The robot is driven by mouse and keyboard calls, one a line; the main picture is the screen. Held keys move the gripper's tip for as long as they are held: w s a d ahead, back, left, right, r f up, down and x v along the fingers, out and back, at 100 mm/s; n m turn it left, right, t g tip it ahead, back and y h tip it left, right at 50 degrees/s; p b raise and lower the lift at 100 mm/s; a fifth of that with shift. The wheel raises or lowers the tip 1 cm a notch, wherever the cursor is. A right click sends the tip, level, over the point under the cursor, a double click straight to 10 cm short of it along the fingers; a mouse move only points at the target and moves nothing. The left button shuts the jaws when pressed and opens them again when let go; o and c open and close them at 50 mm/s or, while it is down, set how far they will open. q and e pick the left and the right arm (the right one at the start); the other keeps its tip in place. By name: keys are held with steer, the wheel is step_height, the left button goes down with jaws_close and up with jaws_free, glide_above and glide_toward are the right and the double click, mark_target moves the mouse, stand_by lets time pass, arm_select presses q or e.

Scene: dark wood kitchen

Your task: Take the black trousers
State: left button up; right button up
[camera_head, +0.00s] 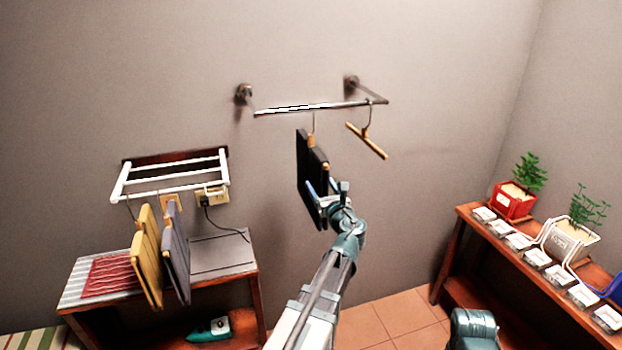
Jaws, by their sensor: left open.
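The black trousers (304,163) hang folded over a wooden hanger on the metal wall rail (320,107). My left gripper (322,192) is open at the lower part of the trousers, with its fingers close around or beside the cloth. I cannot tell whether the fingers touch it. My left arm covers part of the view below the trousers. My right gripper is not in view.
An empty wooden hanger (367,141) hangs to the right on the same rail. A white rack (172,176) on the left holds yellow trousers (147,258) and grey trousers (176,255). Benches stand at left (222,254) and right (463,214), the right one with plants.

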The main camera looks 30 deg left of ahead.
arm_select(q)
steer(key=shift+x, duration=1.15)
steer(key=shift+d, duration=0.1)
jaws_close()
stand_by(0.4)
